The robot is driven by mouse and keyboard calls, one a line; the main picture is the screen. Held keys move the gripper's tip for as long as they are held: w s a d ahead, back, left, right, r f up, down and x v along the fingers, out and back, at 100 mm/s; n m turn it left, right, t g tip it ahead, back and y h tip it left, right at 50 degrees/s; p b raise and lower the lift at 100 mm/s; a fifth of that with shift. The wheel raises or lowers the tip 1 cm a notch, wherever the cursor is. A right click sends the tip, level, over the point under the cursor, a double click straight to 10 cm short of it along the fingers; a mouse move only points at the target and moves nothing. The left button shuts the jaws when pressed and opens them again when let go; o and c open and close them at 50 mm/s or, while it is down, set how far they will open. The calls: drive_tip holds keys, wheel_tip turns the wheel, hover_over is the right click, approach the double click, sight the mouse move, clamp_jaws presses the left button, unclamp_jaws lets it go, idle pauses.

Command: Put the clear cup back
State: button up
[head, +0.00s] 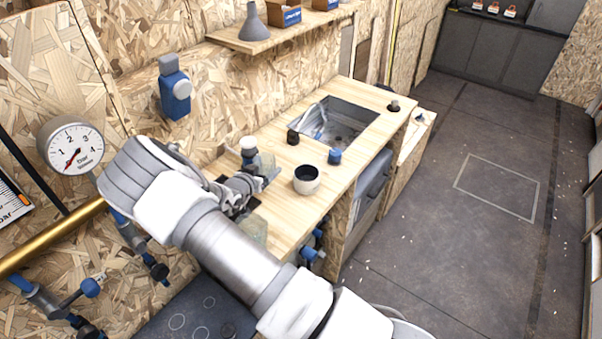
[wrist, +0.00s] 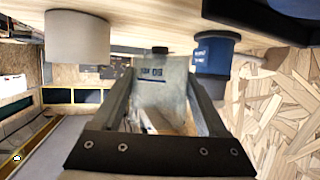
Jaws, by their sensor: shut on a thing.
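The clear cup (wrist: 165,88), see-through grey with dark markings, is between the two fingers of my gripper (wrist: 163,100) in the wrist view. The fingers are shut on its sides. In the head view my gripper (head: 262,181) is low over the left part of the wooden counter (head: 320,207), between a blue container with a pale top (head: 248,152) and a white cup with a dark inside (head: 307,186). My gripper and arm mostly hide the clear cup there. I cannot tell whether its base touches the counter.
The white cup (wrist: 77,42) and a blue container (wrist: 213,55) flank the held cup in the wrist view. A small blue cup (head: 335,157) and a black cup (head: 293,138) stand near the sink (head: 350,122). A shelf (head: 285,33) runs above. Bare counter lies right of the white cup.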

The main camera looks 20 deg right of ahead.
drive_tip(key=s+d+r+n+t+y, duration=0.2)
drive_tip(key=s+d+r+n+y, duration=0.35)
drive_tip(key=d+r, duration=0.35)
drive_tip(key=s+a+n+t+y, duration=0.1)
drive_tip(key=s+a+n+y, duration=0.1)
drive_tip(key=s, duration=0.4)
drive_tip(key=shift+r+n+y, duration=0.25)
drive_tip(key=shift+n+y, duration=0.1)
drive_tip(key=shift+y, duration=0.3)
